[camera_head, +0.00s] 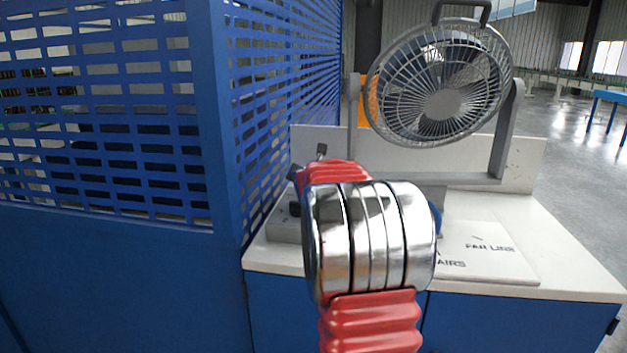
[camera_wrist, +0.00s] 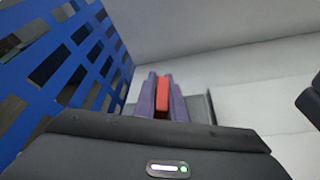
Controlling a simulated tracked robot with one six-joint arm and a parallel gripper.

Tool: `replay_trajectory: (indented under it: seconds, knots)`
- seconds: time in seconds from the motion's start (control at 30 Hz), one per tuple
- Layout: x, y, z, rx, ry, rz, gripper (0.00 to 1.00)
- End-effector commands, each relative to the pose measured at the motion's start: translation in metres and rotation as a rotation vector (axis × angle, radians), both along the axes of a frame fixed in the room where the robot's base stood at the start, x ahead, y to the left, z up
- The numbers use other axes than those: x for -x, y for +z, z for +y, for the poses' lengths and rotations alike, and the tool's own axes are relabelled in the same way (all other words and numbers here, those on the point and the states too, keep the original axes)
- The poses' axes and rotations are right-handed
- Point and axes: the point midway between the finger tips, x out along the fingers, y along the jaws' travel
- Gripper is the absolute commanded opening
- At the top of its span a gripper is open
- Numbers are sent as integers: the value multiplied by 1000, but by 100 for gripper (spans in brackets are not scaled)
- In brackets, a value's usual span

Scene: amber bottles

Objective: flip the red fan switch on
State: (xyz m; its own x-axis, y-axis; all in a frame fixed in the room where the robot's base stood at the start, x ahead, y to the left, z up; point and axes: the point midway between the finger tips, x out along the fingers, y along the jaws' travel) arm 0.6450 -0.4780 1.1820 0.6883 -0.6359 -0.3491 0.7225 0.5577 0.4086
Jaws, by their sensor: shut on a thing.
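The red fan switch (camera_wrist: 162,93) shows in the wrist view as a small red block, upright in the picture. My gripper (camera_wrist: 161,82) has its two purple-grey fingers on either side of the switch, shut on it. A grey base (camera_wrist: 202,106) shows beside the fingers. In the head view my red and chrome arm hides the switch and most of the gripper. A grey box (camera_head: 285,229) on the white counter shows left of the arm. Whether the switch is on or off cannot be told.
A grey fan (camera_head: 440,88) stands in a bracket at the back of the white counter (camera_head: 575,262). A blue slotted panel (camera_head: 110,110) rises close on the left. A lettered white plate (camera_head: 490,262) lies right of my arm. The counter's right end is clear.

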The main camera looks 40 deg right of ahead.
Motion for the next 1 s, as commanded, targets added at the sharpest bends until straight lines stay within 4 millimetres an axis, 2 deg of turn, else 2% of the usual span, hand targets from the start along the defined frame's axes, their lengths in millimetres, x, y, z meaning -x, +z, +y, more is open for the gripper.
replay_trajectory:
  seconds: [0.6, 0.63, 0.7, 0.87, 1.0]
  knots:
    - [-2, -4, 3, -16, 8, -7, 0]
    - [-2, -4, 3, -16, 8, -8, 12]
    - [-1, -4, 3, -15, 7, -8, 17]
    - [-1, -2, 1, -12, 3, -9, 28]
    - [0, -1, 0, -11, 2, -10, 29]
